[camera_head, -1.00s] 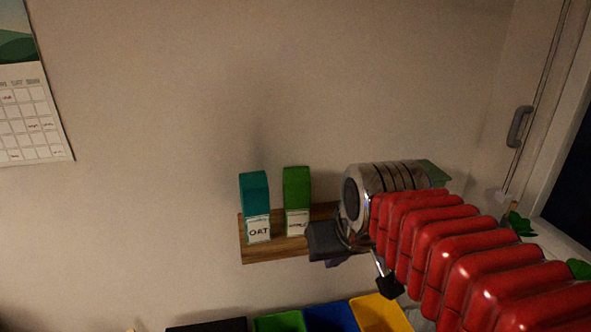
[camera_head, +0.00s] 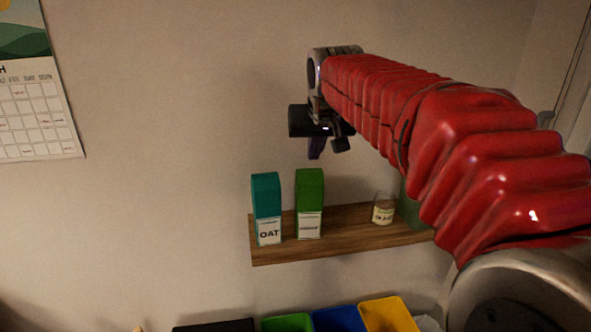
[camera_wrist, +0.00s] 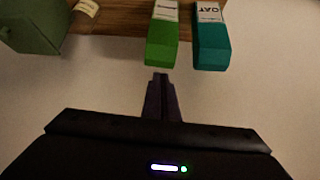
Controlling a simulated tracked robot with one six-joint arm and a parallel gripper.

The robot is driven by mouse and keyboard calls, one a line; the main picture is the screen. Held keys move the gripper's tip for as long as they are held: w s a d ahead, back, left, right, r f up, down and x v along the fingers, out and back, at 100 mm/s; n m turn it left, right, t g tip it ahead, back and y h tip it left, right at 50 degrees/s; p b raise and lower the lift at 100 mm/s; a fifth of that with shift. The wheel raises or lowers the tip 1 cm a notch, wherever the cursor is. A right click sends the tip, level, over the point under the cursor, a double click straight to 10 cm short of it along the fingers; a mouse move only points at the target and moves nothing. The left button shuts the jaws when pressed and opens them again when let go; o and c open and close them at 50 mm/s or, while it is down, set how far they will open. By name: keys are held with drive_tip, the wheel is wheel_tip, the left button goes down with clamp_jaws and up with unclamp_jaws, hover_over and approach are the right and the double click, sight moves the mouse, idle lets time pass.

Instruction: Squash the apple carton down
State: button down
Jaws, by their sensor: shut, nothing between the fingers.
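The green carton (camera_head: 310,200), with a white label too small to read, stands upright on the wooden shelf; I take it as the apple carton. It looks full height, about as tall as the teal OAT carton (camera_head: 266,205) to its left. My gripper (camera_head: 316,153) is shut and empty, raised above the green carton and apart from it. In the wrist view the shut fingertips (camera_wrist: 160,76) point at the top end of the green carton (camera_wrist: 161,45), with the teal carton (camera_wrist: 211,46) beside it.
The wooden shelf (camera_head: 350,234) also holds a small labelled jar (camera_head: 383,210) and a dark green container (camera_head: 410,208), partly hidden by my arm. Coloured bins, including a yellow one (camera_head: 388,314), sit below. A calendar (camera_head: 38,105) hangs at left. The wall above the cartons is clear.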

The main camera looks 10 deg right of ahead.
drive_tip(key=shift+w, duration=0.1)
hover_over(310, 191)
drive_tip(key=shift+w+d+f, duration=0.1)
drive_tip(key=shift+w+f, duration=0.15)
drive_tip(key=shift+f, duration=1.2)
drive_tip(key=shift+w+f, duration=0.2)
drive_tip(key=shift+f, duration=1.2)
drive_tip(key=shift+f, duration=4.25)
drive_tip(key=shift+s+r, duration=0.35)
drive_tip(key=shift+s, duration=0.5)
drive_tip(key=shift+s+r, duration=0.25)
drive_tip(key=shift+s, duration=0.45)
